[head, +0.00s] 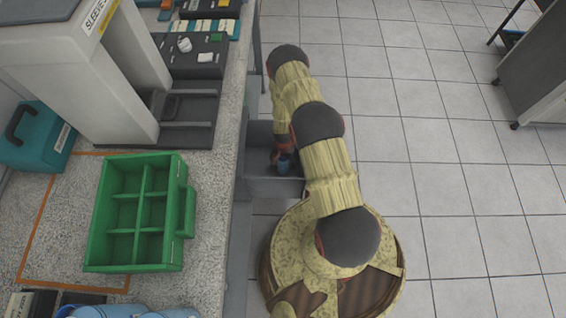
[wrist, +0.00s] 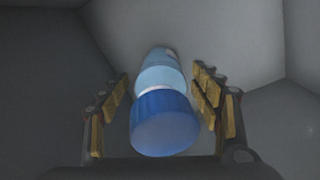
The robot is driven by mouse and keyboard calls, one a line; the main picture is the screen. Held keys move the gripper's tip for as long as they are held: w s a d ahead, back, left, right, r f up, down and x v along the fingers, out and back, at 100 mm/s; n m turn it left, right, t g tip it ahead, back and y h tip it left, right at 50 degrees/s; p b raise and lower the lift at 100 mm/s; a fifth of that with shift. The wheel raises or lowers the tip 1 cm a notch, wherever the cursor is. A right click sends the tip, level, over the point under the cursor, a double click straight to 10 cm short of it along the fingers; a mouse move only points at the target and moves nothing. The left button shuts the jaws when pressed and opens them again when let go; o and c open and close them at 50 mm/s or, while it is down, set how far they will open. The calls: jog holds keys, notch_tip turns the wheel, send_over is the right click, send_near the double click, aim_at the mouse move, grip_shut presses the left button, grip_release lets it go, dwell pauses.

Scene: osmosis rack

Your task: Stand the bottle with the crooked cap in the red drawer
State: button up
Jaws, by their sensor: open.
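A light blue bottle (wrist: 160,75) with a darker blue cap (wrist: 163,122) and a white band below it shows in the wrist view. The cap faces the camera; I cannot tell for sure whether it sits crooked. My gripper (wrist: 160,92) is open, with one finger on each side of the bottle and a visible gap at both sides. In the head view the bottle (head: 285,162) is a small blue patch at the end of my arm, inside an open grey drawer (head: 275,188) at the bench's side. My arm hides most of the gripper there. No red drawer front is visible.
On the bench stand a green divided crate (head: 140,212), a teal case (head: 37,137) and a large white machine (head: 85,60). More blue objects (head: 130,312) show at the bottom edge. The tiled floor to the right is mostly clear; a grey cabinet (head: 545,70) stands far right.

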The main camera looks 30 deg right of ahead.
notch_tip(320, 180, up, 12)
jog(key=p, duration=0.6)
jog(key=shift+f, duration=0.2)
